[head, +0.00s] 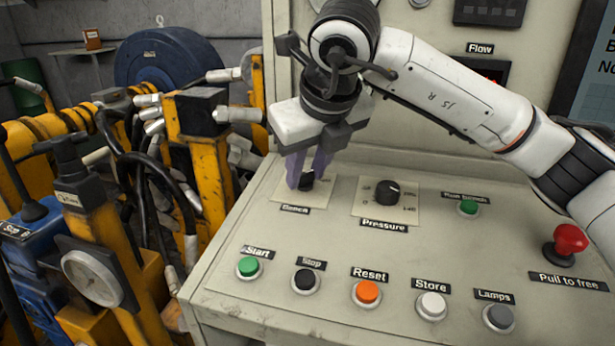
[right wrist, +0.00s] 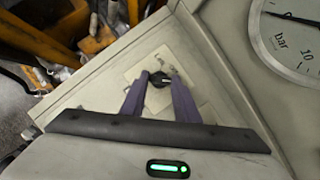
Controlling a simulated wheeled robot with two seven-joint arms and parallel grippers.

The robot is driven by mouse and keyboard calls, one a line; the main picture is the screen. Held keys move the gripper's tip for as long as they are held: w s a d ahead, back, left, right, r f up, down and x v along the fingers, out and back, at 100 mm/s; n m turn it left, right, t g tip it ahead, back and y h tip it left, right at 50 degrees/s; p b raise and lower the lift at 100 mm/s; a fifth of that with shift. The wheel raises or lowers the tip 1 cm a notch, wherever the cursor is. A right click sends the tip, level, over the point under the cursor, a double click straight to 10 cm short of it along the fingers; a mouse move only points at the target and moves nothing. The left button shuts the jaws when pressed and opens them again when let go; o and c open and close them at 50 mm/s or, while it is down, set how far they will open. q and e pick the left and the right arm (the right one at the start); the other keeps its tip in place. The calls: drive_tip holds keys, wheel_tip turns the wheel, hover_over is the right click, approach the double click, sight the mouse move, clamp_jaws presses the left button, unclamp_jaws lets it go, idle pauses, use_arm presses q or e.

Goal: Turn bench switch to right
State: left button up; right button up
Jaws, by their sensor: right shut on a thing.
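The bench switch (head: 306,181) is a black knob on a cream plate with a label below it reading "Bench", at the back left of the sloped control panel. My right gripper (head: 308,172) points down at it, its purple fingers shut on either side of the knob. In the right wrist view the knob (right wrist: 158,80) sits between the two fingertips (right wrist: 159,86). The fingers partly hide the knob in the head view, and I cannot tell its exact setting. My left gripper is not in view.
A black Pressure knob (head: 387,192) stands just right of the bench switch. Start (head: 249,267), Stop (head: 305,281), Reset (head: 367,293), Store (head: 432,306) and Lamps (head: 498,318) buttons line the front. A red mushroom button (head: 570,241) stands at right. Yellow machinery and hoses crowd the left.

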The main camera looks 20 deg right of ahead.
idle(0.4)
drive_tip(key=o, duration=1)
drive_tip(key=shift+o, duration=0.2)
drive_tip(key=v, duration=1)
